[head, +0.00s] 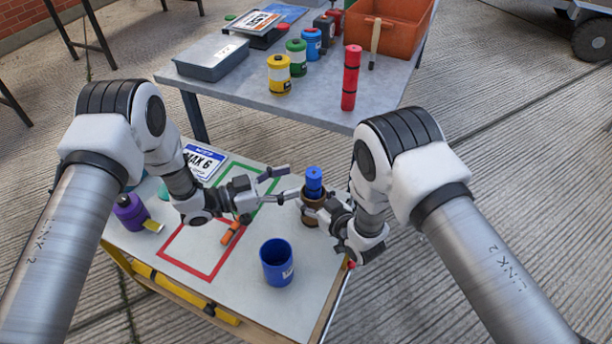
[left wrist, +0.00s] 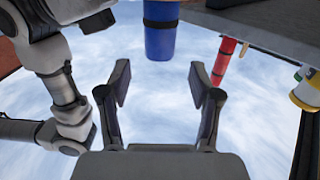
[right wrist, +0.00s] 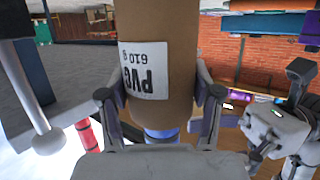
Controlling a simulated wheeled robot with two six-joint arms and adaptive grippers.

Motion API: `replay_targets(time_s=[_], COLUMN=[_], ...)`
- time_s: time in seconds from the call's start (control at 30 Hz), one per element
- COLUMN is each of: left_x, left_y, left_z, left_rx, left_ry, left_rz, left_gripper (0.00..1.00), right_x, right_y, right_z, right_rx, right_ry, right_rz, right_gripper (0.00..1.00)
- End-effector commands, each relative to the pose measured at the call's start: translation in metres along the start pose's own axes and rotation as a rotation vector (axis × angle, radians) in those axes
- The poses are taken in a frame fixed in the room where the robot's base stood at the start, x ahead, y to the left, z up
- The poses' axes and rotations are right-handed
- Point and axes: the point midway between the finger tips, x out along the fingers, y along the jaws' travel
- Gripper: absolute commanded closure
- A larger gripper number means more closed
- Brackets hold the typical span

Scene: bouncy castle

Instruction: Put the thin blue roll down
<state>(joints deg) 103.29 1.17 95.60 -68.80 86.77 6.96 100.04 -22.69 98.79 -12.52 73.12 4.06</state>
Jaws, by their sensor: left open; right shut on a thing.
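The roll's lower end is hidden.
The small table bears a red outline (head: 180,263), a green outline (head: 255,172), a blue cup (head: 277,265), an orange piece (head: 230,233) and a purple tape (head: 131,212). The grey table behind holds a red roll (head: 350,80), several cans and an orange crate (head: 398,30).

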Motion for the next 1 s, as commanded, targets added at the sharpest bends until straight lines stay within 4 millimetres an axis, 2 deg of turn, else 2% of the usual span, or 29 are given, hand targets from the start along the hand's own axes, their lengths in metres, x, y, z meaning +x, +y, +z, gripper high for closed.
replay_targets(time_s=[0.03, 0.1, 0.2, 0.33, 0.53, 0.57, 0.63, 1.0], left_x=[-0.015, -0.031, -0.049, -0.059, -0.059, -0.059, -0.059, -0.059], left_y=[-0.002, -0.001, -0.001, 0.000, 0.000, 0.000, 0.000, 0.000], left_z=[0.000, 0.000, 0.000, 0.000, 0.000, 0.000, 0.000, 0.000], left_rx=[-0.002, -0.002, -0.002, 0.000, 0.000, 0.000, 0.000, 0.000], left_ry=[0.001, 0.001, 0.000, 0.000, -0.001, -0.001, 0.000, 0.000], left_rz=[-0.006, -0.005, -0.003, 0.000, 0.001, 0.001, 0.001, 0.001], left_gripper=[0.36, 0.36, 0.36, 0.36, 0.36, 0.36, 0.36, 0.36], right_x=[0.000, 0.000, 0.000, 0.000, 0.000, 0.000, 0.000, -0.002], right_y=[0.000, 0.000, 0.000, -0.001, 0.000, 0.000, 0.000, 0.000], right_z=[0.001, 0.001, 0.001, 0.001, 0.001, 0.001, 0.001, 0.000], right_rx=[0.000, 0.000, 0.000, 0.000, 0.000, 0.000, 0.000, 0.000], right_ry=[-0.001, -0.001, -0.001, -0.001, -0.001, -0.001, -0.001, -0.001], right_rz=[-0.001, -0.001, -0.001, -0.001, -0.001, -0.001, -0.001, 0.000], right_gripper=[0.94, 0.94, 0.94, 0.94, 0.94, 0.33, 0.08, 0.07])
